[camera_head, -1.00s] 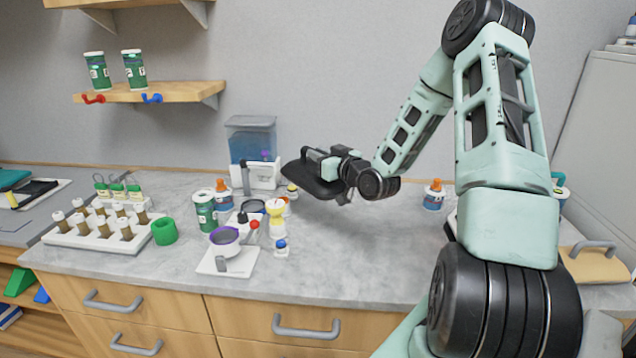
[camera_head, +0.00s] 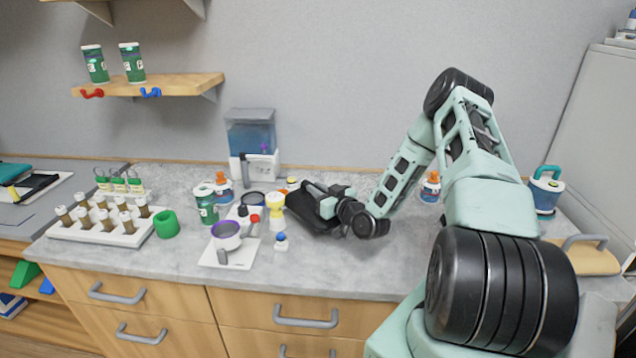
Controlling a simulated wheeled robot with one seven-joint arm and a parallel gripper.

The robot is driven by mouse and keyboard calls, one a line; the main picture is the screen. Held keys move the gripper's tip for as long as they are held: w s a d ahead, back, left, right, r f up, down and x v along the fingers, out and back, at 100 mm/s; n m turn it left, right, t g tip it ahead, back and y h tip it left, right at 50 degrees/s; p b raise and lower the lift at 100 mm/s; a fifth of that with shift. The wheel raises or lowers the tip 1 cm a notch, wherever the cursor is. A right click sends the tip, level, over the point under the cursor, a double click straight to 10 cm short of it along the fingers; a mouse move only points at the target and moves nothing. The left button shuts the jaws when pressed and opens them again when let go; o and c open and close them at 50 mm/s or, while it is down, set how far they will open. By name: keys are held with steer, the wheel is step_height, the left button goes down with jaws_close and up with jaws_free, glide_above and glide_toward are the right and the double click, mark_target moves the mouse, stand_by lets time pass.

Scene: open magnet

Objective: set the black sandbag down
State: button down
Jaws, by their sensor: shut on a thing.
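The black sandbag (camera_head: 306,218) is a dark, flat, soft-looking shape at the back middle of the grey counter. My gripper (camera_head: 318,198) is shut on it from above and partly covers it. The bag is low, at or very near the counter top; I cannot tell whether its underside rests fully on it. The fingertips are hidden by the gripper body and the bag.
A yellow-and-white item (camera_head: 275,208) and a small blue-capped bottle (camera_head: 281,242) stand close left of the bag. A water tank (camera_head: 250,135) stands behind. An orange-capped bottle (camera_head: 430,188) is to the right. The front counter (camera_head: 345,268) is clear.

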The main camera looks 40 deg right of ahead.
steer(key=shift+f+p, duration=0.4)
steer(key=shift+f, duration=1.25)
steer(key=shift+f, duration=0.1)
steer(key=c, duration=1.7)
jaws_free()
steer(key=shift+f, duration=0.2)
steer(key=o, duration=0.3)
steer(key=shift+o, duration=0.2)
